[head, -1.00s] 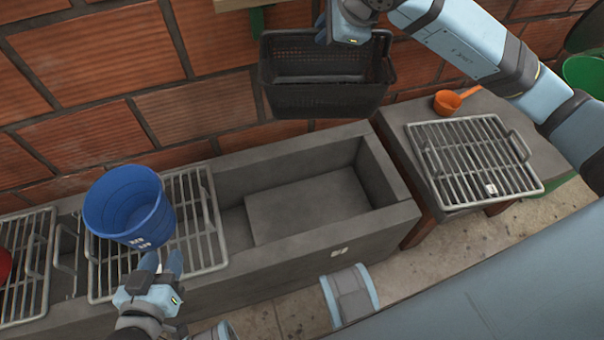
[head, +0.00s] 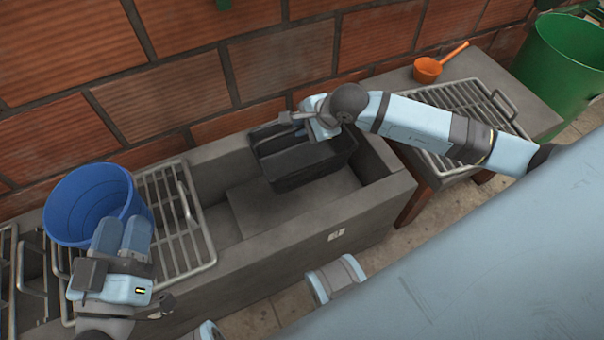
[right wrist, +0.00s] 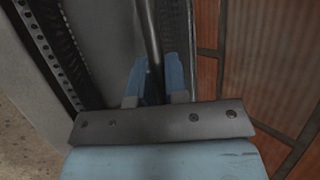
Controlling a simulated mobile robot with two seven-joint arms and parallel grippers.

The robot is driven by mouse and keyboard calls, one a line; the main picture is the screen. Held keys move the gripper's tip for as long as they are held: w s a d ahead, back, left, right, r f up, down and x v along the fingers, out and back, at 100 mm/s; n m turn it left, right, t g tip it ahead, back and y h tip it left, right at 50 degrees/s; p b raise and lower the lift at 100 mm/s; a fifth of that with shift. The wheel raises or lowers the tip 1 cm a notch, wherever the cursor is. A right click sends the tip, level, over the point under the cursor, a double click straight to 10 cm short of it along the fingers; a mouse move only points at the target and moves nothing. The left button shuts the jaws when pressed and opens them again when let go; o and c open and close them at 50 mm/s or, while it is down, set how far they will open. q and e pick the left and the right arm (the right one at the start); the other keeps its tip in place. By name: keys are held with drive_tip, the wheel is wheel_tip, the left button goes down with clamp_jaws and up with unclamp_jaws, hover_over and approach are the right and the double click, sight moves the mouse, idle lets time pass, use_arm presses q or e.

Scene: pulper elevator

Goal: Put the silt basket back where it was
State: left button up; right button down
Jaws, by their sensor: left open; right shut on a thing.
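The black silt basket (head: 308,168) is in the open bay of the grey concrete trough (head: 345,220), near its back wall, partly below the rim. Whether it touches the bottom cannot be told. My right gripper (head: 300,122) is shut on it at its top. In the right wrist view the fingers (right wrist: 155,75) close around a dark bar, with the basket's perforated wall (right wrist: 62,50) to the left. My left gripper (head: 121,225) is open and empty, in front of the blue bucket (head: 72,208); whether they touch cannot be told.
The bucket stands on a metal grate (head: 183,215) over the trough's left part. Another grate (head: 440,100) lies on the side slab at right with an orange scoop (head: 428,69). A green bin (head: 560,75) stands at far right. A brick wall (head: 290,50) runs behind.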

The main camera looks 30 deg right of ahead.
sight(301, 163)
wheel_tip(301, 163, down, 14)
drive_tip(key=b, duration=0.5)
drive_tip(key=shift+f, duration=0.7)
use_arm(q)
wheel_tip(301, 163, down, 6)
drive_tip(key=w+m+g+b, duration=0.1)
drive_tip(key=m+b, duration=0.1)
drive_tip(key=shift+w+a+m+g, duration=0.25)
drive_tip(key=shift+w+m+g, duration=0.05)
use_arm(e)
wheel_tip(301, 163, down, 4)
drive_tip(key=shift+f, duration=0.1)
drive_tip(key=c, duration=1.1)
unclamp_jaws()
drive_tip(key=shift+f, duration=0.1)
